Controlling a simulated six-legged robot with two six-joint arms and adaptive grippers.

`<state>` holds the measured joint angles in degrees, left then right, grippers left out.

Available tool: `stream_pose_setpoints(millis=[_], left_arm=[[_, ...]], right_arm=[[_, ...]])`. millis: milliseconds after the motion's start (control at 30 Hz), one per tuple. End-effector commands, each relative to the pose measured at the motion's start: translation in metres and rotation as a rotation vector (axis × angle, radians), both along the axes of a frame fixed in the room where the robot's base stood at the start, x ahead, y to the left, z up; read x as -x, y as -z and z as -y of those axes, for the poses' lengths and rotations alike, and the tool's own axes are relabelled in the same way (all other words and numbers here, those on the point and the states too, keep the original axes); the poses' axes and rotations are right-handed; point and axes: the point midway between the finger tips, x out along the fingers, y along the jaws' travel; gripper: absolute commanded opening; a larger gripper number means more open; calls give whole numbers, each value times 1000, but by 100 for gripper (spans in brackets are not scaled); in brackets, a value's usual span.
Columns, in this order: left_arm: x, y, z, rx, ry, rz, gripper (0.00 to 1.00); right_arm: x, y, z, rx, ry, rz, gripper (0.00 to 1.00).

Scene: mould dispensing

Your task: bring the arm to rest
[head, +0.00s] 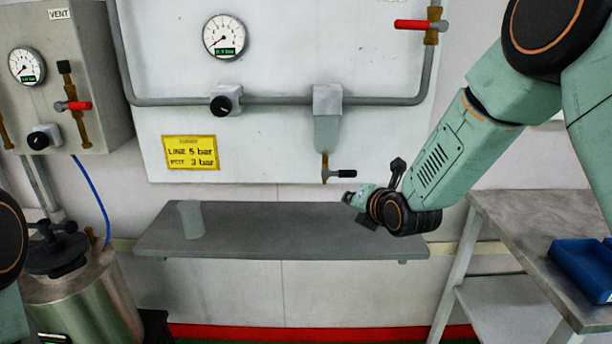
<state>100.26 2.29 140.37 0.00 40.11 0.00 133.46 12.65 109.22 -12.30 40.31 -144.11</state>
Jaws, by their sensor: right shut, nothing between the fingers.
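My right arm comes in from the upper right, green with dark joints. My right gripper (354,201) is at its lower left end, shut and empty. It appears in front of the right part of the grey shelf (300,235), just below the filter's drain valve (340,174). I cannot tell the exact gap between the gripper and the shelf or valve. Only a dark joint and a green link of my left arm show at the left edge. My left gripper is out of view.
A clear cup (191,219) stands on the shelf's left part. A metal pot (88,300) is at lower left, with a blue hose. A wall panel (270,130) carries a gauge (226,36), pipes and a yellow sign (190,153). A workbench (510,215) with a blue bin (582,268) is at right.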

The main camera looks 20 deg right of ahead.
Motion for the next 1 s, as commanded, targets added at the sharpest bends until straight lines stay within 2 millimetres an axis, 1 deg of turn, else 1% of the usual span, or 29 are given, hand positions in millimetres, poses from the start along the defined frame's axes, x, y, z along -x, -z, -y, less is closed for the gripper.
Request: stream_pose_setpoints(millis=[67,167,267,367,533,667,767,867,967,1000], left_arm=[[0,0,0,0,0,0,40],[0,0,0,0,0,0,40],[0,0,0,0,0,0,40],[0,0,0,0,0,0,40],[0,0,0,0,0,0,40],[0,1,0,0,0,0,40],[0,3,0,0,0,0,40],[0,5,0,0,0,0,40],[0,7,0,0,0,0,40],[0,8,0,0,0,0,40]], right_arm=[[0,0,0,-11,5,-1,0],[0,0,0,-84,39,-5,0],[0,1,0,-239,115,-17,0],[6,6,0,-438,215,-45,0],[25,25,-3,-771,403,-114,0],[48,52,-9,-1008,569,-186,0],[71,79,-13,-1179,717,-246,0],[99,109,-17,-1336,884,-306,0],[132,142,-22,-1473,1074,-360,0],[147,154,-24,-1524,1155,-378,0]])
